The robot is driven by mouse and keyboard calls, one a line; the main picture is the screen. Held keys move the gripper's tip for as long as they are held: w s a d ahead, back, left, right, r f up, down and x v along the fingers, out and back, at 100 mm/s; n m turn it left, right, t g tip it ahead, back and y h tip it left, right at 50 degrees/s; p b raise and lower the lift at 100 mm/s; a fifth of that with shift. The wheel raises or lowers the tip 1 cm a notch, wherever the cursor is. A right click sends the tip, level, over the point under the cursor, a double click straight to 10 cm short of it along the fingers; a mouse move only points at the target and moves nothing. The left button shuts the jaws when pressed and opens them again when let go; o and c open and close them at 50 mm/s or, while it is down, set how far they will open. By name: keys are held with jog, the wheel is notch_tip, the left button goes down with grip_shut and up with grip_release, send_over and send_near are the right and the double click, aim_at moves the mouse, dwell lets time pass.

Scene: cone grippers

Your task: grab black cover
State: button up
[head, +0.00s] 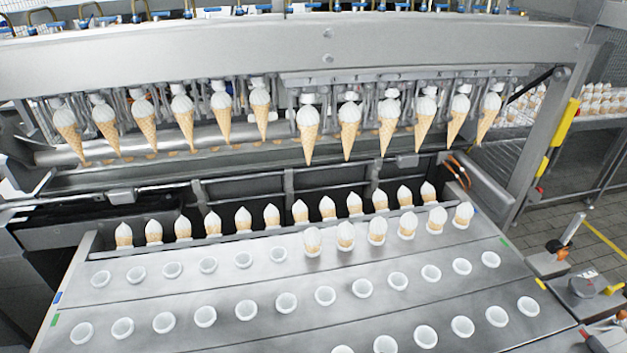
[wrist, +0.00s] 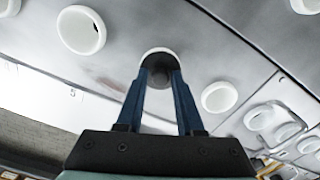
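My gripper (wrist: 161,72) shows in the wrist view, with two blue fingers reaching up from a dark base. The fingers stand apart, and their tips are at a white ring (wrist: 158,51) in a metal plate. A small dark round piece (wrist: 160,66) sits between the fingertips, in front of or inside this ring. It may be the black cover; I cannot tell whether the fingers touch it. The gripper is not seen clearly in the head view. No black cover can be made out for certain there.
In the head view, a metal conveyor (head: 270,262) carries rows of white ring holders, the far ones filled with cones. Several cones hang from a gripper bar (head: 300,55) above. A grey device (head: 584,290) stands at the right. Other white rings (wrist: 81,30) surround my fingers.

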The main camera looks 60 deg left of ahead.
grip_shut()
jog(key=shift+r, duration=0.1)
